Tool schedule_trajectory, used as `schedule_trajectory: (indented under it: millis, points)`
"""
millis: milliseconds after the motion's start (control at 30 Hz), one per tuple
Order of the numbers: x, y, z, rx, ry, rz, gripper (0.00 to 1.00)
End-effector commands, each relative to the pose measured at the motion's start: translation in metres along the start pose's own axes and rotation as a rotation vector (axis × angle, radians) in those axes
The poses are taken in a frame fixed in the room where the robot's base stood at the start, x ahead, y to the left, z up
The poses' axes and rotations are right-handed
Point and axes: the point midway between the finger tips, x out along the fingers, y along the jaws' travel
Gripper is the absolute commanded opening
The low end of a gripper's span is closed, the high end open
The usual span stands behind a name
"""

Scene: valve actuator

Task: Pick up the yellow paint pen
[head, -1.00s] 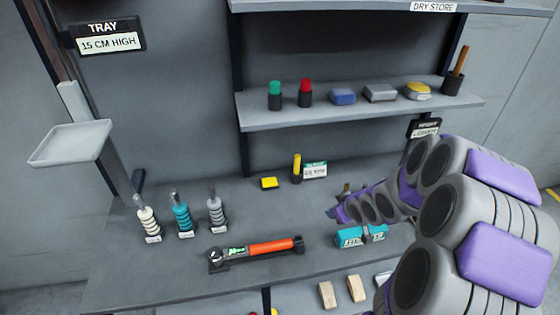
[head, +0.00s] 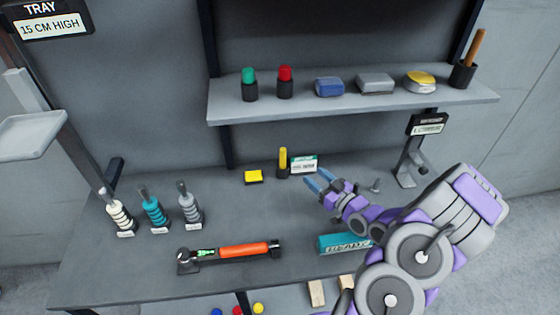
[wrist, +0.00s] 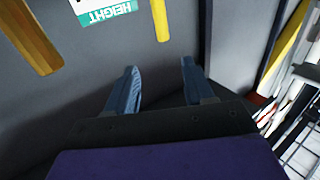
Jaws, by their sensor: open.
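The yellow paint pen (head: 283,158) stands upright in a small dark holder at the back of the bench, just left of a green-and-white label (head: 303,164). My gripper (head: 314,178) is open and empty, to the right of the pen and nearer the front, apart from it. In the wrist view, its two blue fingers (wrist: 158,68) are spread with nothing between them. A narrow yellow bar (wrist: 161,18) shows past the fingertips, beside the upside-down label (wrist: 105,10). It may be the pen, but I cannot tell for sure.
A yellow block (head: 254,176) lies left of the pen. An orange-handled tool (head: 243,250) and teal box (head: 343,243) lie nearer the front. Ringed posts (head: 155,212) stand left. The shelf (head: 350,106) overhangs the back, and a grey stand (head: 408,165) is right.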

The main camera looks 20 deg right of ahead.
Motion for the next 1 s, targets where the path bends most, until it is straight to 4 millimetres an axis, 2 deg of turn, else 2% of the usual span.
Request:
schedule_trajectory:
  millis: [700,1000]
  points:
    - [0.094,-0.002,0.003,0.001,-0.002,-0.004,0.53]
    - [0.115,0.000,0.002,0.001,-0.003,0.000,0.53]
